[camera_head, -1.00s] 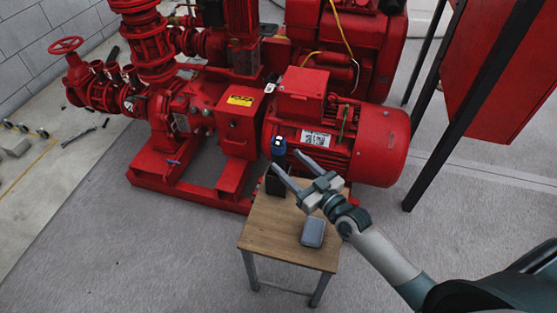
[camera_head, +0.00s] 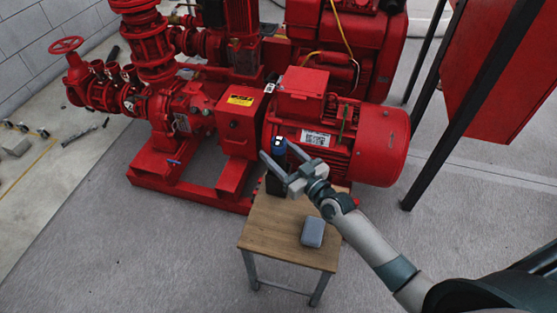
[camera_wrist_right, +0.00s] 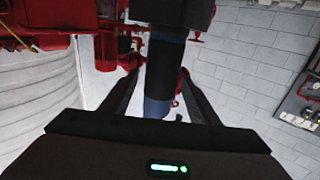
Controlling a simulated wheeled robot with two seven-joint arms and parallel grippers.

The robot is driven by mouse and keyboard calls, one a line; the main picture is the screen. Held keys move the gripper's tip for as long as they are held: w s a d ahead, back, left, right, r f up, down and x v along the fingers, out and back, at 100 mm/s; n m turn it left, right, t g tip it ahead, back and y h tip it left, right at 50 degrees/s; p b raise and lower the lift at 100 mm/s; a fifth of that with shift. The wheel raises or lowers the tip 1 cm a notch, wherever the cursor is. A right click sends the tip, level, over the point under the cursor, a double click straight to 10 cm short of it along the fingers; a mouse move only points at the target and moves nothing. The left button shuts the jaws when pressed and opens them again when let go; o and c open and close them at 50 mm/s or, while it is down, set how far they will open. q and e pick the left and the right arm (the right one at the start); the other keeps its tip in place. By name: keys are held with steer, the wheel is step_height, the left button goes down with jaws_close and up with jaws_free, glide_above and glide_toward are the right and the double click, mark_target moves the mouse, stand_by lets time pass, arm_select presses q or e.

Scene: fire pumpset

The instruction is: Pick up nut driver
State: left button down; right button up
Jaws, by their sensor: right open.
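The nut driver (camera_head: 279,144) has a blue and black handle and stands upright in a black holder (camera_head: 275,185) on the small wooden table. My right gripper (camera_head: 276,150) is open, with its two fingers reaching to either side of the handle. In the right wrist view the blue and black handle (camera_wrist_right: 164,72) lies between the open fingers (camera_wrist_right: 157,75), with gaps visible beside it. The black holder (camera_wrist_right: 172,10) shows at the top of that view. The tool's lower part is hidden in the holder. My left gripper is not in view.
A grey box (camera_head: 312,232) sits on the front of the wooden table (camera_head: 270,232). The red motor (camera_head: 345,140) and pump frame stand close behind the table. A dark post (camera_head: 470,100) rises at the right. Open floor lies to the left.

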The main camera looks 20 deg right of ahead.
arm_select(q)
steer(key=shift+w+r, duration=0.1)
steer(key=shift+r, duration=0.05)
arm_select(e)
steer(key=c, duration=1.2)
steer(key=shift+w, duration=0.1)
steer(key=shift+c, duration=0.2)
steer(key=shift+r, duration=0.15)
